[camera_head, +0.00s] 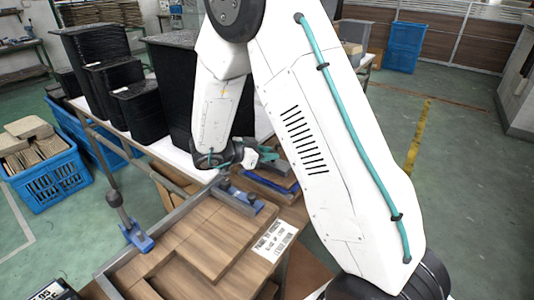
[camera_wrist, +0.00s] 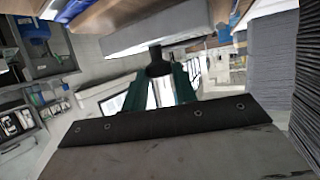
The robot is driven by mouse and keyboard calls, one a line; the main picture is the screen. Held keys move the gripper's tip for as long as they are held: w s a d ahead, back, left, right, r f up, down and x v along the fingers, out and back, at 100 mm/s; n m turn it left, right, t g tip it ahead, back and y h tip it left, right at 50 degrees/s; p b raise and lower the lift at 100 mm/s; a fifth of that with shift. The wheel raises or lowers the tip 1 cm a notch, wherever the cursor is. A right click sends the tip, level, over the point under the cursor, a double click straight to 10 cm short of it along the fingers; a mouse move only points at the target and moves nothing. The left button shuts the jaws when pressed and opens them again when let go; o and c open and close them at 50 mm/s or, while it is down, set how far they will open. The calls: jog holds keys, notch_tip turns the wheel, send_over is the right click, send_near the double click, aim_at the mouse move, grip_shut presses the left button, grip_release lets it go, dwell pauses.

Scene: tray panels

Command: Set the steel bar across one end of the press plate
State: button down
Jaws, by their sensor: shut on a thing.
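My gripper (camera_head: 244,155) is over the far end of the work table, with its teal fingers partly hidden by my arm. In the wrist view my gripper (camera_wrist: 158,66) is shut on the steel bar (camera_wrist: 165,30), a long grey bar running across the top of the picture, slightly tilted. A raised brown wooden board (camera_head: 205,240), which looks like the press plate, lies flat on the table below and left of my gripper. My arm hides the area to its right.
A white label (camera_head: 273,241) lies at the board's right. Black bins (camera_head: 140,110) stand on the white bench behind. Blue crates (camera_head: 45,175) are on the floor at left.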

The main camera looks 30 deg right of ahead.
jog(key=shift+s+f, duration=0.1)
jog(key=shift+f, duration=0.45)
jog(key=c, duration=1.1)
grip_release()
jog(key=shift+f, duration=0.1)
